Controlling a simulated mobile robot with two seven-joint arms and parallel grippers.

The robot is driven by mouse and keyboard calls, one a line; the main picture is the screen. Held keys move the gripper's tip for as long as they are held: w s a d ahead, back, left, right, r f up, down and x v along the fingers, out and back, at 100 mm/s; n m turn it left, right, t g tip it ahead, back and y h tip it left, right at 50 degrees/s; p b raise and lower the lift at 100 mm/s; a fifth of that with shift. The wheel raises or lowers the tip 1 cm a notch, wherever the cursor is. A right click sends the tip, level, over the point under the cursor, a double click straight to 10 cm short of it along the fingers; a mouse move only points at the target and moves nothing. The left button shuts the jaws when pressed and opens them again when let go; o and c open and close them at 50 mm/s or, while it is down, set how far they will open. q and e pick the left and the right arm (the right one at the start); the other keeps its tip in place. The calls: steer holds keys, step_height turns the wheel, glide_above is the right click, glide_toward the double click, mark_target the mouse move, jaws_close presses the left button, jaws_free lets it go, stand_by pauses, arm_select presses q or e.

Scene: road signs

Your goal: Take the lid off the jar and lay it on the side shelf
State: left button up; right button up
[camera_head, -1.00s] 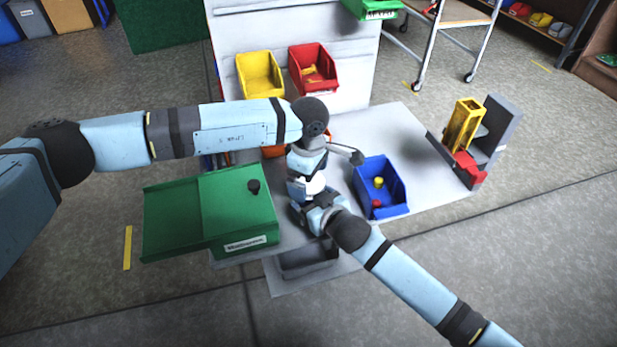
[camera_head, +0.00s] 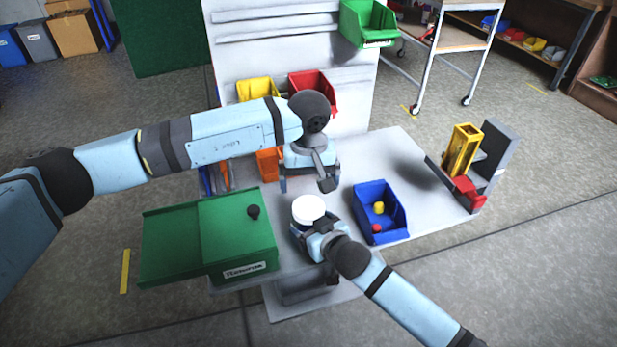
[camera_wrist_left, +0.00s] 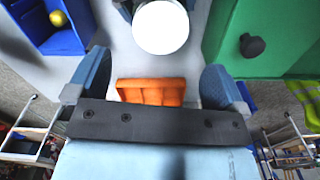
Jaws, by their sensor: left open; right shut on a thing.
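The jar shows as a round white top (camera_head: 308,208), near the middle of the worktable; its body is mostly hidden. The top looks like the lid in place, seen from above in the left wrist view (camera_wrist_left: 161,26). My right gripper (camera_head: 307,229) is shut on the jar from the front. My left gripper (camera_head: 310,182) is open and empty, just behind and above the jar. Its two fingers show apart in the left wrist view (camera_wrist_left: 155,88), with the white top beyond them. A light grey lower ledge (camera_head: 285,312) at the table's front may be the side shelf.
A green box (camera_head: 235,230) with a black knob stands left of the jar. A blue bin (camera_head: 381,188) with small red and yellow things stands right. An orange bin (camera_wrist_left: 150,91) is behind. A yellow frame (camera_head: 461,150) stands at the far right. The table between is clear.

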mark_target(309, 207)
arm_select(q)
steer(key=shift+r+m, duration=0.2)
steer(key=shift+m, duration=0.7)
steer(key=shift+f, duration=0.15)
step_height(309, 207, down, 8)
steer(key=shift+r, duration=0.2)
steer(key=c, duration=1)
steer(key=shift+o, duration=0.2)
steer(key=n, duration=0.5)
steer(key=shift+n, duration=0.3)
steer(key=n, duration=0.7)
steer(key=shift+n, duration=0.4)
